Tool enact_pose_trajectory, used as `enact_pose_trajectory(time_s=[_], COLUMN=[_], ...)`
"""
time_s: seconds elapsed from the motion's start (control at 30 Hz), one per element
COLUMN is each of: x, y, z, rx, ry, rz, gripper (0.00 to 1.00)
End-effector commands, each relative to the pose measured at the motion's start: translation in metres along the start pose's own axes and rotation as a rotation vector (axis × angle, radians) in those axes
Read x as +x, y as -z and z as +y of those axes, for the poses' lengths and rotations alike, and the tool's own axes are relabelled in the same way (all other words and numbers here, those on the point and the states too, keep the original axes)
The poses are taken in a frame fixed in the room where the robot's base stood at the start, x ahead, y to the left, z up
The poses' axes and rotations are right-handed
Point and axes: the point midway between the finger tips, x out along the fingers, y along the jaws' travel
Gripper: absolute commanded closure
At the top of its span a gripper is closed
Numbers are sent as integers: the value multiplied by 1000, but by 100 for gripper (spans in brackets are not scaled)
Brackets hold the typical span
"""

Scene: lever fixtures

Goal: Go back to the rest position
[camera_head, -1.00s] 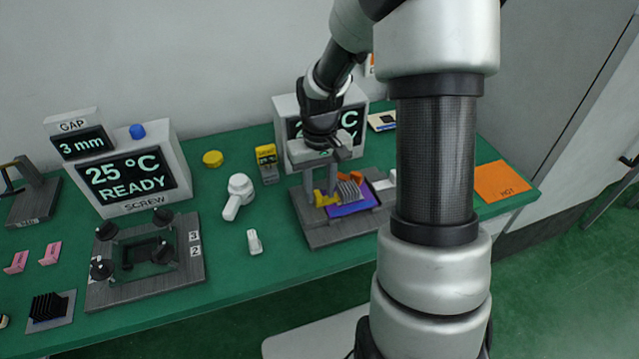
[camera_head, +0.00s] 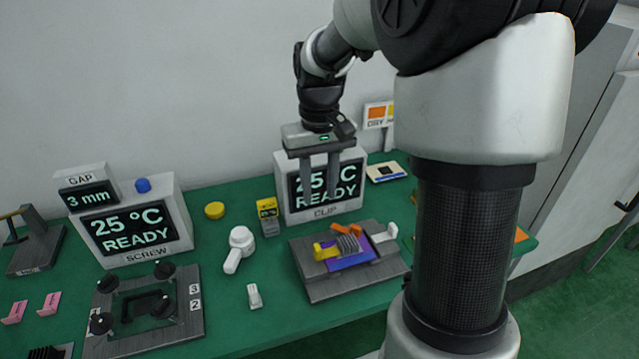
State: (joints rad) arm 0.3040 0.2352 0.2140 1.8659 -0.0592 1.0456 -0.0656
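My gripper (camera_head: 319,190) hangs in the air above the clip fixture (camera_head: 322,287), in front of the display marked CLIP (camera_head: 328,190). Its two fingers point down with a gap between them and nothing in the gap. The clip fixture is a grey board with a blue-purple pad, a finned grey heatsink (camera_head: 347,244), a yellow lever (camera_head: 326,251) on the left and a white lever (camera_head: 385,235) on the right. The gripper is clear of the fixture and touches nothing. My arm hides the bench to the right of the fixture.
The screw fixture (camera_head: 190,318) with black knobs stands at left, before its SCREW display (camera_head: 132,228). A white handled tool (camera_head: 239,248), a small white block (camera_head: 254,296), a yellow cap (camera_head: 215,210) and a yellow meter (camera_head: 267,217) lie between the fixtures. The air above the bench is free.

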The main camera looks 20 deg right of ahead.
Motion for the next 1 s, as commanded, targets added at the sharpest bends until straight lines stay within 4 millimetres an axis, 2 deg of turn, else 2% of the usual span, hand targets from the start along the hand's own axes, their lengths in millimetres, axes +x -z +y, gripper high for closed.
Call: enact_pose_trajectory(time_s=[0.47, 0.57, 0.67, 0.77, 0.9, 1.0], x=[-3, -12, -41, -84, -140, -166], y=[0, -4, -17, -43, -91, -124], z=[0, -2, -7, -17, -30, -38], rx=[1, -1, -3, -6, -6, -3], ry=[0, -5, -23, -46, -63, -55], rz=[0, 11, 50, 119, 238, 321], gripper=[69, 69, 69, 69, 69, 69])
